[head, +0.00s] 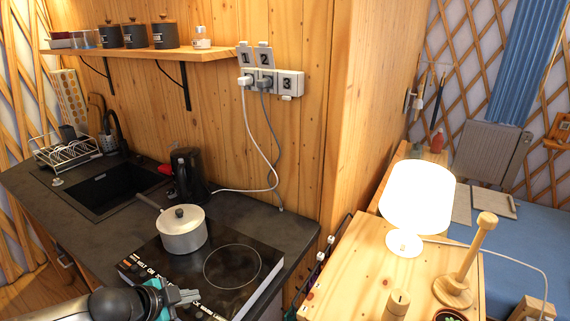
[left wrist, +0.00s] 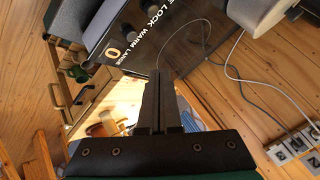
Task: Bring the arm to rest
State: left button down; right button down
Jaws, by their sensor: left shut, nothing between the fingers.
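My left gripper (head: 182,296) reaches in from the bottom left of the head view, in front of the front edge of the induction hob. It is shut with nothing in it. In the left wrist view the dark fingers (left wrist: 160,105) lie together, with the hob's lettered front edge beyond them. The rest of my left arm is mostly outside the head view. My right gripper does not show in either view.
A pot (head: 182,238) stands on the hob (head: 215,305), its handle toward the back left. A kettle (head: 187,175) and sink (head: 105,190) are behind. A lit lamp (head: 417,200) and wooden stand (head: 455,285) stand on the right-hand table. Cables run from the wall sockets (head: 272,82).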

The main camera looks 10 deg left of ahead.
pick_arm(q)
jog(key=s+d+f+n+g, duration=0.1)
jog(key=s+d, duration=0.3)
jog(key=d, duration=0.3)
jog(key=s+d+f+n+g, duration=0.1)
jog(key=s+d+n, duration=0.1)
jog(key=s+d, duration=0.45)
jog(key=s+a+r+n+g+y, duration=0.1)
jog(key=s+a+n+g+y, duration=0.15)
jog(key=s+n, duration=0.8)
notch_tip(320, 180, down, 29)
jog(key=s+m+g+b, duration=0.2)
jog(key=s+m+b, duration=0.1)
jog(key=b, duration=0.6)
jog(key=s+f+b, duration=0.3)
jog(key=s+f, duration=0.2)
jog(key=f, duration=0.3)
jog(key=s+a+f+g+b, duration=0.1)
jog(key=s+f+b, duration=0.2)
jog(key=s+f, duration=0.2)
jog(key=s+a+f+b, duration=0.1)
jog(key=s+f+b, duration=0.2)
jog(key=s+f, duration=0.3)
notch_tip(320, 180, down, 6)
jog(key=shift+a+r, duration=0.1)
jog(key=shift+a, duration=0.1)
